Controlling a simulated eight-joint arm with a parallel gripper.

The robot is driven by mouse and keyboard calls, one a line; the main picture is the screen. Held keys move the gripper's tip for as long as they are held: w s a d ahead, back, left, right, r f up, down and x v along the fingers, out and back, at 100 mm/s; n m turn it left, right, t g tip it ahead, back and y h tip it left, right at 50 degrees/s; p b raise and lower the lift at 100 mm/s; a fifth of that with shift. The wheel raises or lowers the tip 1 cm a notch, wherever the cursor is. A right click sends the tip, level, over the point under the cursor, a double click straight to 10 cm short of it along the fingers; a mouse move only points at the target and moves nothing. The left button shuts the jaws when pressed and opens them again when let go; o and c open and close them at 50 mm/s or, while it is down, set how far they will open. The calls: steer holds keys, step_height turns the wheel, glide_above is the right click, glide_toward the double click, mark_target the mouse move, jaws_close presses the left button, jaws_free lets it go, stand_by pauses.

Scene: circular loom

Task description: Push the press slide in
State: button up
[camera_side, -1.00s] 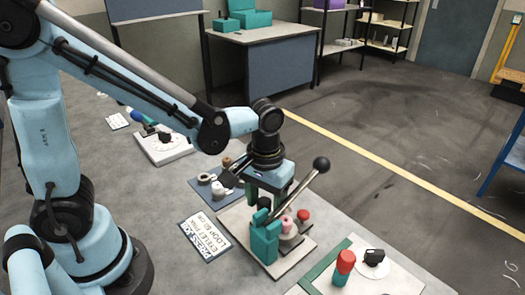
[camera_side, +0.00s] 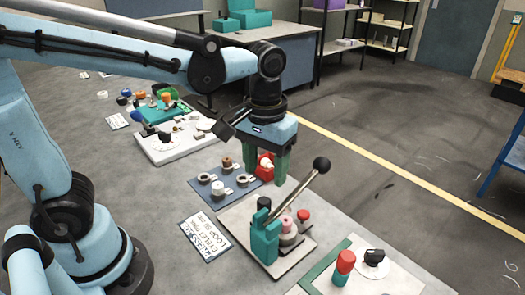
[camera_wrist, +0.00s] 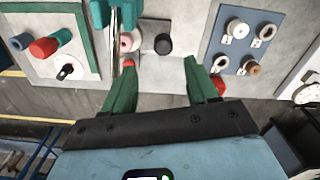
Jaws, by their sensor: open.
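The teal press (camera_side: 265,243) stands on a pale base plate, its long grey lever (camera_side: 298,190) rising to the right to a black ball. Beside the press is a grey slide block (camera_side: 291,240) with a pink cylinder (camera_side: 287,225). A red-topped knob (camera_side: 303,215) stands just behind it. How far in the slide sits is unclear. My gripper (camera_side: 266,180) is open and empty, above and behind the press, with its green fingers pointing down. In the wrist view the open fingers (camera_wrist: 160,66) are apart, and the pink cylinder (camera_wrist: 127,41) shows beyond them.
A blue board (camera_side: 222,185) with several spools lies left of the press. A label card (camera_side: 205,237) lies front left. A board with a red cylinder (camera_side: 345,262) lies front right.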

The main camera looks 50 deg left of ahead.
steer(key=shift+r, duration=1.5)
